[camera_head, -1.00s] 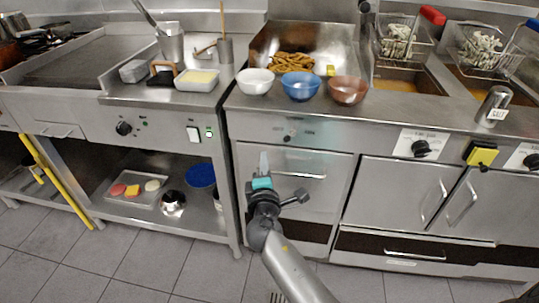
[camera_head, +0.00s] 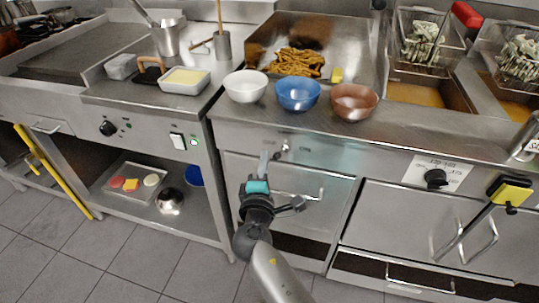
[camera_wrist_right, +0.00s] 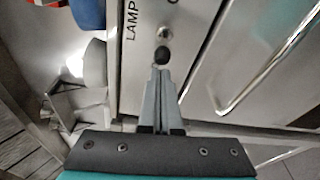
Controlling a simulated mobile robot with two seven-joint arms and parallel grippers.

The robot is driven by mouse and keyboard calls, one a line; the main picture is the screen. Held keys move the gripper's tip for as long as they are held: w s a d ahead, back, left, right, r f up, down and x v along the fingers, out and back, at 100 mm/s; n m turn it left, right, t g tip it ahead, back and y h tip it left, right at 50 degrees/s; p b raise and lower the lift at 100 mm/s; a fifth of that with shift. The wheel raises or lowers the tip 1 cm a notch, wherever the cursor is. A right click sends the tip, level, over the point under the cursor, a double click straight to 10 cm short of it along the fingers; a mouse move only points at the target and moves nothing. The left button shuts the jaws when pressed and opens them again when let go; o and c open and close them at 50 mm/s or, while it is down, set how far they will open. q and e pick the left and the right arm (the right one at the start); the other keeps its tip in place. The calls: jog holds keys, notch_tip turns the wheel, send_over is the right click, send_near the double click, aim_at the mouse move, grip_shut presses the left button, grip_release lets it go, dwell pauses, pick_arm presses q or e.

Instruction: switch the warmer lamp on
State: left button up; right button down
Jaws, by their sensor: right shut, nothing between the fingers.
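The lamp switch (camera_head: 285,147) is a small toggle on the steel front panel below the bowls, with faint lettering on both sides. In the right wrist view it appears as a dark knob (camera_wrist_right: 163,55) beside the printed word LAMP. My right gripper (camera_head: 264,154) is shut and empty, pointing up just below and left of the switch. In the wrist view its fingertips (camera_wrist_right: 158,72) are right by the knob; I cannot tell whether they touch it. The warmer tray (camera_head: 262,48) with fries stands above the panel. My left gripper is not in view.
A white bowl (camera_head: 245,88), a blue bowl (camera_head: 298,96) and a brown bowl (camera_head: 354,104) stand along the counter edge above the switch. A drawer handle (camera_head: 300,194) juts out to the gripper's right.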

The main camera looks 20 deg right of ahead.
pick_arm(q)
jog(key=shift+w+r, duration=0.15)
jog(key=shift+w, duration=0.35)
pick_arm(e)
jog(key=shift+s+d, duration=0.15)
jog(key=shift+s, duration=0.1)
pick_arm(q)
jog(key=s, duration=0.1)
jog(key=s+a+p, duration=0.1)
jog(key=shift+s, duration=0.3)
pick_arm(e)
jog(key=shift+s+d+n+t+y, duration=0.2)
jog(key=shift+n+y, duration=0.15)
jog(key=shift+y, duration=0.15)
jog(key=shift+s+d+n+t+y, duration=0.1)
jog(key=shift+n+t+y, duration=0.1)
jog(key=shift+n+y, duration=0.25)
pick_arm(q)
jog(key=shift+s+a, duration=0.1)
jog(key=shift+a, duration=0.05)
pick_arm(e)
jog(key=shift+s, duration=0.1)
